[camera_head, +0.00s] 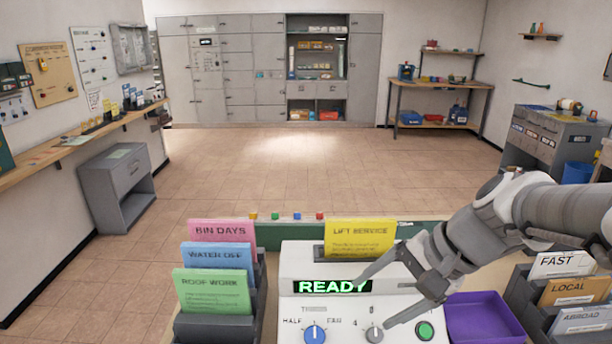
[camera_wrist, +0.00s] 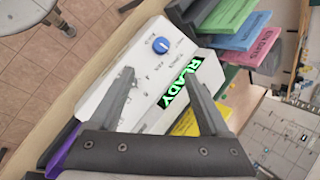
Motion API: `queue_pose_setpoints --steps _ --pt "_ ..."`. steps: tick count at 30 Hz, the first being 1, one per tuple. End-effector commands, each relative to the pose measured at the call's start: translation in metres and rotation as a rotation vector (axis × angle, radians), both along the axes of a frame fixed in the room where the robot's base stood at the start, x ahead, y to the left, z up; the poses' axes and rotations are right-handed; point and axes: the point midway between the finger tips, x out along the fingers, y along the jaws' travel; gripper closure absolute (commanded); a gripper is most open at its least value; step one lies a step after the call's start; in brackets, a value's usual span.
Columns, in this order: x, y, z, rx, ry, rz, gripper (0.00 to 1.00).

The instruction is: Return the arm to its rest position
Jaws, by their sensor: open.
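My gripper (camera_head: 376,296) is open and empty in the head view, in front of and above the white machine (camera_head: 300,262). Its fingers reach in from the right, near the READY display (camera_head: 332,286) and the grey knob (camera_head: 374,334). In the wrist view my gripper (camera_wrist: 162,92) has its two fingers spread, with the machine's panel, blue knob (camera_wrist: 161,45) and lit display (camera_wrist: 179,84) beyond them. Nothing is between the fingers. My arm comes in from the right side of the head view.
Coloured cards stand in a rack (camera_head: 207,326) left of the machine, and a yellow LIFT SERVICE card (camera_head: 360,238) stands behind it. A purple tray (camera_head: 482,318) and labelled sorting slots (camera_head: 520,293) lie to the right. The floor (camera_head: 290,170) beyond the desk is clear.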

Motion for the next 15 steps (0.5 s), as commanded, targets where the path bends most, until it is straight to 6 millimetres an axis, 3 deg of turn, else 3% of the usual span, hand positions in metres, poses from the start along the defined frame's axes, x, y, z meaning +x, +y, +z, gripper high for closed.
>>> queue_pose_setpoints --steps 7,15 --pt "-0.038 0.007 0.022 -0.247 -0.131 0.231 0.19" --pt "-0.074 -0.004 0.046 -0.626 -0.326 0.526 0.19"
